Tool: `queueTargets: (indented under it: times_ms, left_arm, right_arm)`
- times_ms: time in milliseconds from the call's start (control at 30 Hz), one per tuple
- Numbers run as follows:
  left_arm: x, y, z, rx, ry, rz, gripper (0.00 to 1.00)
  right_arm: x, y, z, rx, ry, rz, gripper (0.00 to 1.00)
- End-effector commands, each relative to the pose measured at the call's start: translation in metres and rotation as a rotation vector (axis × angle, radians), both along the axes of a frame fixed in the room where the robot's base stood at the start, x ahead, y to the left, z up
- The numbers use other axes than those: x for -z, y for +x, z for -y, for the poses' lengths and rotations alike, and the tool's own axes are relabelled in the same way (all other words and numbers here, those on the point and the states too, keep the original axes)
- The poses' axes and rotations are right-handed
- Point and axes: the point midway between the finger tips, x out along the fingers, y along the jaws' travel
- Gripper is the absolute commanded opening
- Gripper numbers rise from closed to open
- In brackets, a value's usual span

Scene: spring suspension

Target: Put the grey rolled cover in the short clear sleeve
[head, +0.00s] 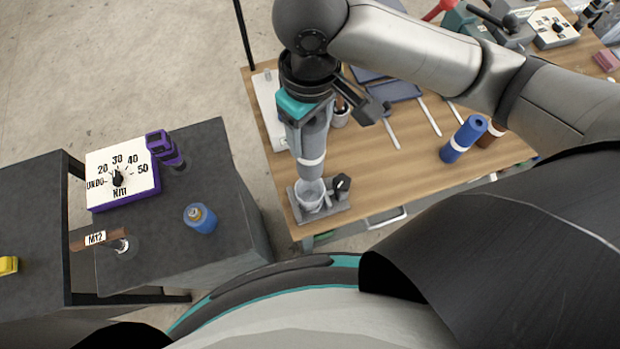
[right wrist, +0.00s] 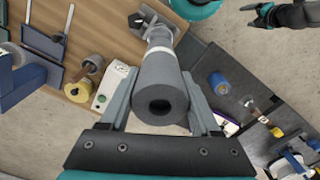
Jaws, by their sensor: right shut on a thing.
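The grey rolled cover (head: 314,137) is a long grey foam tube with a white band near its lower end. My right gripper (head: 303,108) is shut on its upper part and holds it roughly upright. In the right wrist view the cover (right wrist: 162,88) shows its dark hollow end between the fingers. The short clear sleeve (head: 309,201) stands in a grey holder directly below the cover. The cover's lower end is at the sleeve's mouth; I cannot tell whether it is inside. A black gripper (right wrist: 262,14), likely my left, shows at the top of the right wrist view, its opening unclear.
The holder (head: 338,210) with a black knob sits at the wooden table's (head: 405,170) near corner. A dark bench (head: 160,250) at left carries a dial box (head: 122,174), another blue roll (head: 200,218) and a brown piece marked M12 (head: 97,238).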

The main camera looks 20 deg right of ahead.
Motion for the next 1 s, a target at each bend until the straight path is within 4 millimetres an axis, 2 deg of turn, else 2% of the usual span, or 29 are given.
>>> queueTargets:
  times_ms: [67,167,400,600,867,1000]
  left_arm:
    - [0.0,0.0,-0.001,0.001,0.002,0.0,0.84]
    - [0.005,0.0,-0.002,0.001,0.003,0.001,0.84]
    - [0.015,0.001,-0.004,0.0,0.005,0.001,0.84]
    - [0.021,0.001,-0.004,0.0,0.005,0.001,0.84]
    - [0.024,0.001,-0.004,-0.002,0.006,0.001,0.84]
    - [0.028,0.001,-0.004,-0.002,0.006,0.001,0.84]
  right_arm:
    - [0.008,-0.001,0.0,-0.003,-0.002,-0.004,0.0]
    - [0.03,-0.002,0.0,-0.004,-0.003,-0.007,0.0]
    - [0.095,-0.002,0.001,-0.003,-0.004,-0.005,0.0]
    - [0.14,-0.001,0.0,-0.004,-0.002,-0.002,0.0]
    - [0.165,-0.001,0.0,-0.003,-0.002,-0.001,0.0]
    - [0.187,-0.001,0.0,-0.004,-0.001,-0.003,0.0]
